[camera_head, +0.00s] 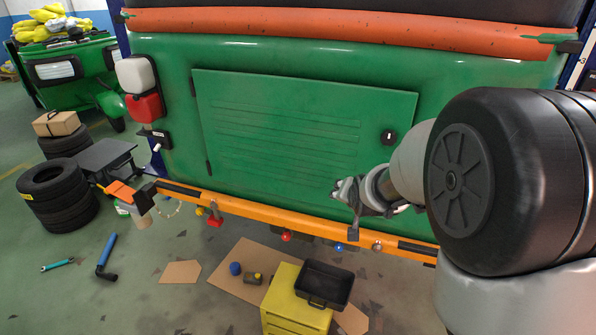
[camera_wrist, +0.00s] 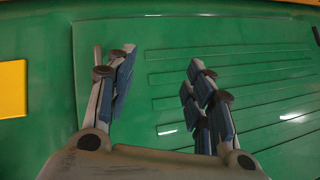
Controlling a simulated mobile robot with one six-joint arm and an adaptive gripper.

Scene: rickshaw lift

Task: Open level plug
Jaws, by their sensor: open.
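My gripper (camera_head: 347,196) is open and empty in front of the lower right part of the green hatch panel (camera_head: 270,125). Several small coloured fittings sit at or below the orange bar: a red one (camera_head: 286,237), a blue one (camera_head: 339,247) and an orange-brown one (camera_head: 377,246). They are below my gripper and apart from it. I cannot tell which of them, if any, is the level plug. None of them shows in the wrist view.
The orange bar (camera_head: 255,212) runs across under the hatch. A yellow cabinet (camera_head: 285,298) with a black tray (camera_head: 324,284) stands on the floor below. Tyres (camera_head: 57,195) and a blue tool (camera_head: 106,254) lie at the left. The hatch has a black lock (camera_head: 389,136).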

